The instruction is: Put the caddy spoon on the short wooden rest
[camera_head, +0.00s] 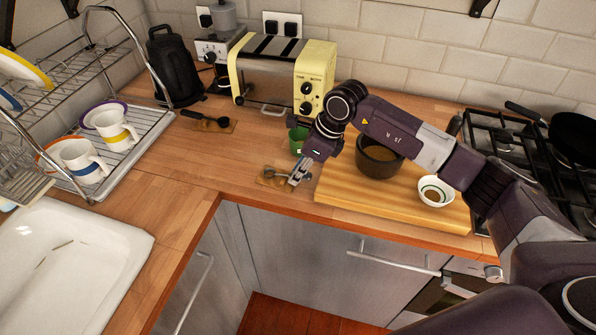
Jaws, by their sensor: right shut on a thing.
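A small metal caddy spoon (271,173) is at the front of the counter, left of the cutting board. My right gripper (295,178) is shut on its handle end, and the bowl points left. A small wooden rest (265,182) lies directly under the spoon; whether the spoon touches it I cannot tell. A second wooden rest (228,127) lies farther back, with a dark spoon (208,121) on it. My left gripper is not in view.
A green container (297,139) stands right behind my right gripper. A cutting board (340,192) holds a dark pot (378,160) and a white bowl (436,191). A yellow toaster (316,72) stands behind. The counter left of the spoon is clear up to the dish rack (150,122).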

